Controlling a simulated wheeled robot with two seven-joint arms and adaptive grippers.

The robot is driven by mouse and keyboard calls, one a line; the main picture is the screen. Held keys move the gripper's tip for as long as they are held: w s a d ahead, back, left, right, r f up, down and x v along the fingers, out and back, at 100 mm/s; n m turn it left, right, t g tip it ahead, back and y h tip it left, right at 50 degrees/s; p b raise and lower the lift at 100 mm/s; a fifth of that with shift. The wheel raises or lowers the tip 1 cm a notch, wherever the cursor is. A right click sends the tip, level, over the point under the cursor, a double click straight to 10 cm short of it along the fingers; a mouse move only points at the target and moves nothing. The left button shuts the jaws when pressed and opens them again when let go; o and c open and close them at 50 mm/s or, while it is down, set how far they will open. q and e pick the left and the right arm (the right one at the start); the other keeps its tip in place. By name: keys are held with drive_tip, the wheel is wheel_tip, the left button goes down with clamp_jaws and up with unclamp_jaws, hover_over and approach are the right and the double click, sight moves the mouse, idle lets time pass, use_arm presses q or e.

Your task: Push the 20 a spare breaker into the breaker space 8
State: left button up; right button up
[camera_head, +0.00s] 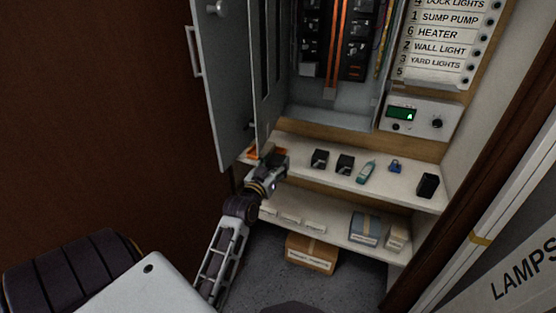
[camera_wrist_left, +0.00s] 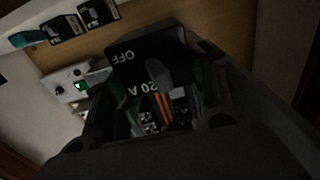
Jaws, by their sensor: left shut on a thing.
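My left gripper (camera_head: 272,163) is at the left end of the upper shelf (camera_head: 300,150), below the open breaker panel (camera_head: 335,97). In the left wrist view its fingers (camera_wrist_left: 160,85) are shut on a black breaker (camera_wrist_left: 150,58) marked 20 A and OFF. In the head view this breaker is hard to make out at the gripper. Black breakers (camera_head: 356,50) stand in columns in the panel beside orange bars (camera_head: 338,45). I cannot tell which place is space 8; the panel's top is cut off. My right gripper is not in view.
Two black breakers (camera_head: 320,158) (camera_head: 345,163), a teal tester (camera_head: 366,172), a blue object (camera_head: 395,165) and a black block (camera_head: 428,185) lie on the upper shelf. The grey panel door (camera_head: 222,75) stands open at left. A control box (camera_head: 420,117) sits right.

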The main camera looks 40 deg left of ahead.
use_arm(q)
drive_tip(key=shift+s+d, duration=0.1)
drive_tip(key=shift+s, duration=0.25)
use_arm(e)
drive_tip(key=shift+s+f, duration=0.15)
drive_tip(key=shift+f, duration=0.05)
use_arm(q)
drive_tip(key=shift+w+r, duration=0.1)
drive_tip(key=shift+r, duration=0.05)
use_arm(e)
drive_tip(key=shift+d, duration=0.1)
